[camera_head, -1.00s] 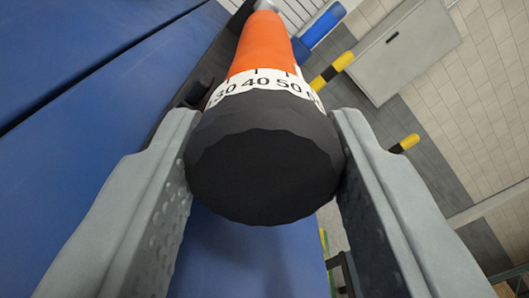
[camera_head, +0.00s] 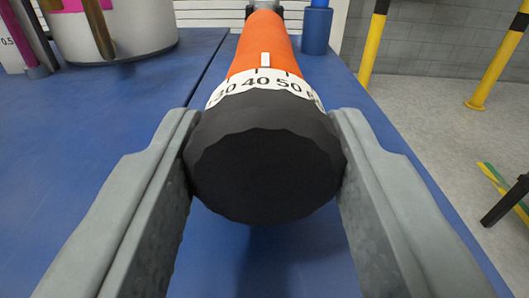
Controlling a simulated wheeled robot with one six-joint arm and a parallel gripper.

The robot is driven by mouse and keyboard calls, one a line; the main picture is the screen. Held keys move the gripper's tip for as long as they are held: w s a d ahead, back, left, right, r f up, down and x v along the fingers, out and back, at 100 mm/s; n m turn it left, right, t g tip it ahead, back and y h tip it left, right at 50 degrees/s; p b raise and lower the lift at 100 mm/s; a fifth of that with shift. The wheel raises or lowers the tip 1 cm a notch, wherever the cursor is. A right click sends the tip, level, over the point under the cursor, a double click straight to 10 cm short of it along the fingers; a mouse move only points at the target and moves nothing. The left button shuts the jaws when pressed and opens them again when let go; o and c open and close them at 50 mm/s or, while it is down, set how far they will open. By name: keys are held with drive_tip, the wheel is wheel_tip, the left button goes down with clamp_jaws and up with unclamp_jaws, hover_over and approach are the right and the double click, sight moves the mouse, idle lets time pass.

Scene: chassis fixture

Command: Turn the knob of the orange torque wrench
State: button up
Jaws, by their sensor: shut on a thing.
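The orange torque wrench (camera_head: 262,38) lies along the view, pointing away from me, above the blue table. Its black faceted knob (camera_head: 265,160) faces me end-on and fills the middle. A white scale ring (camera_head: 258,90) behind the knob shows 30, 40 and 50. A white mark (camera_head: 265,60) on the orange body stands between the 40 and the 50. My gripper (camera_head: 266,145) is shut on the knob, with one grey finger on its left side and one on its right. The wrench's far end runs into a metal part at the top.
The blue table (camera_head: 90,130) spreads left and below, with a dark seam. A white round container (camera_head: 120,35) stands far left. A blue cylinder (camera_head: 316,28) is behind right of the wrench. Yellow-black posts (camera_head: 375,45) stand beyond the table's right edge over open floor.

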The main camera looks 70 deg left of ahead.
drive_tip(key=shift+m, duration=0.5)
drive_tip(key=o, duration=1)
drive_tip(key=shift+c, duration=0.2)
drive_tip(key=shift+d, duration=0.1)
drive_tip(key=v, duration=1.7)
drive_tip(key=shift+s+d, duration=0.1)
